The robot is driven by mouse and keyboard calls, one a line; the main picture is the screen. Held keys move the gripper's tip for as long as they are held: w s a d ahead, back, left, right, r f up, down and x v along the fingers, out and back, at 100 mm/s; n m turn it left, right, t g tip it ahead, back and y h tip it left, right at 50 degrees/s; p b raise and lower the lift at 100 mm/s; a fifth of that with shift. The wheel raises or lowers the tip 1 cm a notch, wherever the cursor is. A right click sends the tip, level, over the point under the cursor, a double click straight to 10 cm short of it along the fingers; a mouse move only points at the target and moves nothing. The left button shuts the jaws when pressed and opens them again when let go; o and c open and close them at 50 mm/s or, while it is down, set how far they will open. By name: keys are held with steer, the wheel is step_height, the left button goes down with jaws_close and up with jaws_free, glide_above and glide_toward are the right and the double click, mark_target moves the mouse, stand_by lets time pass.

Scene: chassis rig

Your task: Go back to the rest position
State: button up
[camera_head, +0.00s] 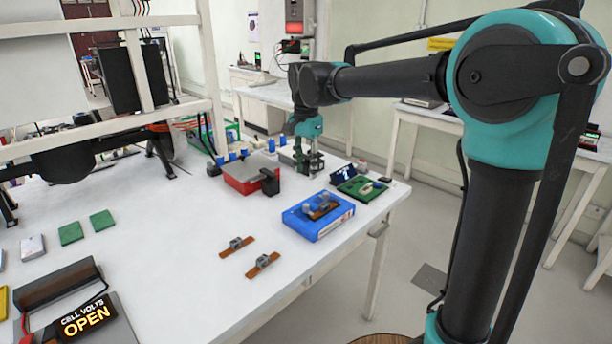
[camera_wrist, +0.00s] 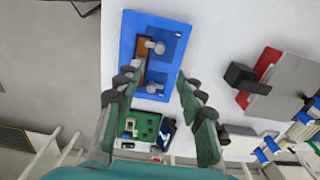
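My gripper (camera_head: 309,163) hangs low over the far right part of the white table (camera_head: 200,255), between the red box and the green circuit board. In the wrist view my gripper (camera_wrist: 161,78) has its two green fingers spread apart, with nothing held between them. The blue block (camera_wrist: 128,42) shows beyond and between the fingers, bearing a brown strip with grey knobs. This blue block (camera_head: 303,224) stands nearer the front edge in the head view. My arm reaches out to the left from its column.
A green circuit board (camera_head: 352,190) lies at the right edge. A red box (camera_head: 240,182) with a grey top stands left of my gripper. Two brown strips with grey parts (camera_head: 236,244) lie nearer. A white frame (camera_head: 140,60) rises at left. An "OPEN" display (camera_head: 85,318) stands front left.

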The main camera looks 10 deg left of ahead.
steer(key=s+d+f+n+t, duration=0.1)
steer(key=s+d+f+n, duration=0.15)
steer(key=d+f, duration=0.55)
steer(key=s+d+f+n+t, duration=0.15)
steer(key=s+d+f, duration=0.25)
steer(key=d, duration=0.7)
steer(key=s+d+f+n+t, duration=0.1)
steer(key=s+d+f+n, duration=0.2)
steer(key=s+d+f, duration=0.7)
steer(key=shift+s+f+n+t, duration=0.2)
steer(key=shift+s+n+t, duration=0.15)
steer(key=shift+s, duration=0.3)
